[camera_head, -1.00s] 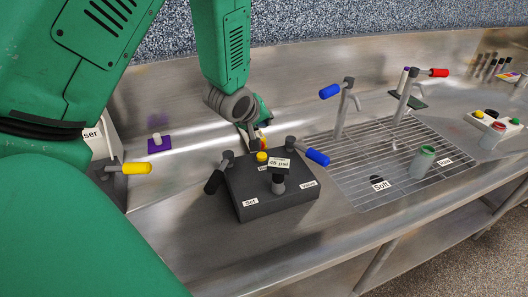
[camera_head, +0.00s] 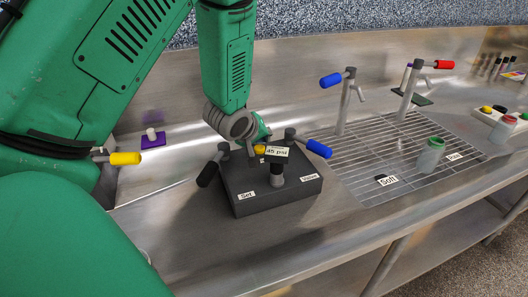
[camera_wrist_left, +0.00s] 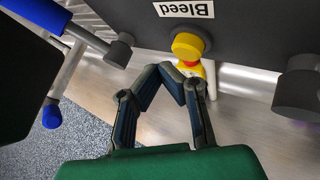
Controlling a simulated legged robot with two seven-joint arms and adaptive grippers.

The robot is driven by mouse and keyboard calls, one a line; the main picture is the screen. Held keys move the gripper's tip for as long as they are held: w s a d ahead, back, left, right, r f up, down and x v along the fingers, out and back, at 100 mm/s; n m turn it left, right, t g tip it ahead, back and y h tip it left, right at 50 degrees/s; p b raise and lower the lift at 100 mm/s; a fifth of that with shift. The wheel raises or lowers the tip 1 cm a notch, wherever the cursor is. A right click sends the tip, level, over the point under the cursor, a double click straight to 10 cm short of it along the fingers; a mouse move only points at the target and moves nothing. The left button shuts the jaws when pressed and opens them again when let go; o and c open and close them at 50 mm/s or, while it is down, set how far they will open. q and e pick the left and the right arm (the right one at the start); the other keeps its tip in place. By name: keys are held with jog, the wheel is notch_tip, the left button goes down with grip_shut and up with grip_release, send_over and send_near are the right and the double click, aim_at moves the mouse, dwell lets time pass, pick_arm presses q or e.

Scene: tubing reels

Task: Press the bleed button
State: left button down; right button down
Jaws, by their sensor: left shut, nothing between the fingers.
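In the left wrist view the yellow button (camera_wrist_left: 187,45) sits in a dark ring beside the "Bleed" label (camera_wrist_left: 186,9). My left gripper (camera_head: 253,150) is at the back of the box, close to the button and partly hidden. My right gripper is out of view.
A gauge reading "45 psi" (camera_head: 277,152), a black-handled lever (camera_head: 209,172) and a blue-handled lever (camera_head: 319,149) stand on the box. Taps and a green-topped cup (camera_head: 432,153) are at the grated drain (camera_head: 365,180). A yellow handle (camera_head: 125,158) is at left.

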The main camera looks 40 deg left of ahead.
aim_at(260, 149)
pick_arm(q)
jog(key=shift+a+f, duration=0.2)
jog(key=shift+a, duration=0.6)
jog(key=shift+a+f, duration=0.25)
jog(key=shift+a, duration=0.25)
jog(key=shift+d+r, duration=0.2)
jog(key=shift+d, duration=0.35)
jog(key=shift+d+r, duration=0.2)
jog(key=shift+d, duration=0.4)
jog(key=shift+a+f, duration=0.2)
jog(key=shift+a, duration=0.5)
jog(key=shift+a+f, duration=0.25)
jog(key=shift+a, duration=0.1)
jog(key=shift+d+f, duration=0.1)
jog(key=shift+d, duration=0.35)
jog(key=shift+d+r, duration=0.25)
jog(key=shift+d, duration=0.45)
jog(key=shift+a+f, duration=0.55)
jog(key=shift+a, duration=0.3)
jog(key=shift+d+b, duration=0.35)
jog(key=shift+d, duration=0.35)
jog(key=shift+s+a+f, duration=0.15)
jog(key=shift+a+f, duration=0.2)
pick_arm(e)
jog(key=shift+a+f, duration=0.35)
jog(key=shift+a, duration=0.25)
